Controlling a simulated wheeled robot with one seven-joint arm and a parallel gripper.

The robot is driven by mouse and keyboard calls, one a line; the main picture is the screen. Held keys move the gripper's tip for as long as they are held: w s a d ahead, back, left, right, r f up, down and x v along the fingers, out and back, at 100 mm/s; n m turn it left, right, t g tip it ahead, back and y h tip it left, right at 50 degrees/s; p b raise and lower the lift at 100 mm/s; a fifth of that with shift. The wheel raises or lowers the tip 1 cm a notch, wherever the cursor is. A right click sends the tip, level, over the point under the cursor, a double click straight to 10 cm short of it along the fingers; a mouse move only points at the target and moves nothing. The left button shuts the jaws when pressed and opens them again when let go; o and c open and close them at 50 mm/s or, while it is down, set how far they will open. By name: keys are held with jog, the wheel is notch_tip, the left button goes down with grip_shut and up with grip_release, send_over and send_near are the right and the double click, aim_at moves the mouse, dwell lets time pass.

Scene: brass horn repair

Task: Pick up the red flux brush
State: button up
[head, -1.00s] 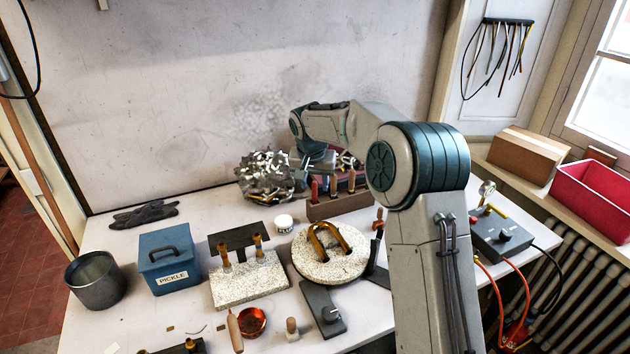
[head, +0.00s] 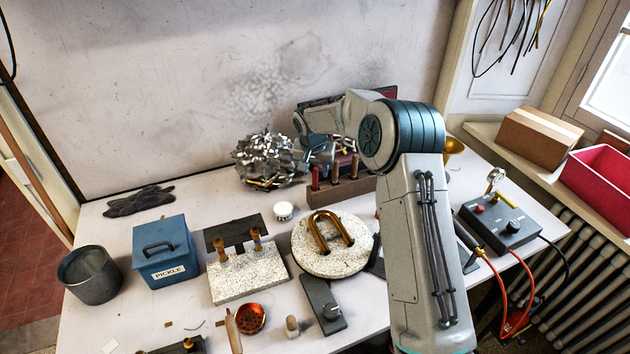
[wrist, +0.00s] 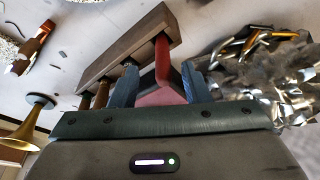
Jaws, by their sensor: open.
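A red handle, which I take as the flux brush (head: 315,178), stands at the left end of a brown tool rack (head: 345,193) near the back of the bench. In the wrist view the red handle (wrist: 162,62) rises from the rack (wrist: 125,45) and lies between the two blue-grey fingers of my gripper (wrist: 160,78). The fingers are spread, with a gap visible beside the handle. A broader dark red surface shows lower between the fingers; I cannot tell what it belongs to. In the head view my gripper (head: 322,152) is just above the rack and partly hidden.
Other tool handles (head: 354,167) stand in the same rack. A heap of shiny metal scraps (head: 268,160) is close on the left. A white jar (head: 284,211) and a round speckled block (head: 318,258) with a brass bend are in front. A brass bell (head: 454,147) is at right.

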aim_at(315, 191)
jog(key=shift+p+x, duration=1.35)
jog(key=shift+x, duration=1.3)
jog(key=shift+a, duration=0.2)
grip_shut()
